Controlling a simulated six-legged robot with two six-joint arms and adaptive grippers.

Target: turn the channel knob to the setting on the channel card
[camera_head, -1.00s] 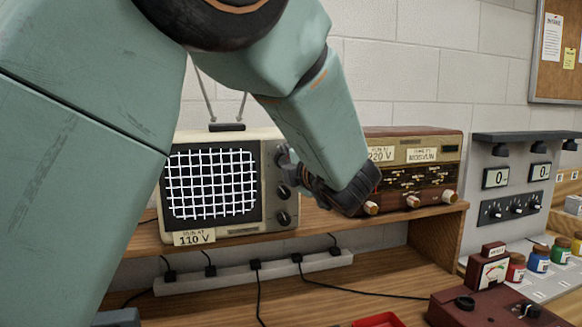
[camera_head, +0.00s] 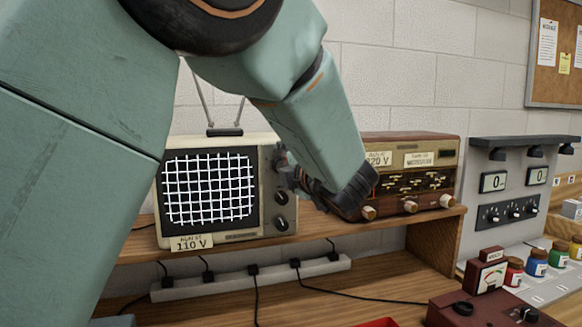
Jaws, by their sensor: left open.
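A cream television (camera_head: 262,205) with a white grid on its dark screen stands on the wooden shelf. Two dark knobs show on its right panel, an upper one (camera_head: 282,197) and a lower one (camera_head: 281,223). I cannot tell which is the channel knob. My left gripper (camera_head: 283,167) is open at the upper part of this panel, just above the upper visible knob. Its fingers and wrist hide what lies behind them, and contact cannot be told. No channel card can be made out for certain; paper notes (camera_head: 547,43) hang on the cork board. My right gripper is not in view.
A brown radio (camera_head: 438,158) with cream knobs stands right of the television, partly behind my wrist. A label reading 110 V (camera_head: 192,243) hangs below the screen. A power strip (camera_head: 225,282) with cables lies below the shelf. A red meter (camera_head: 487,270) and paint jars stand at right.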

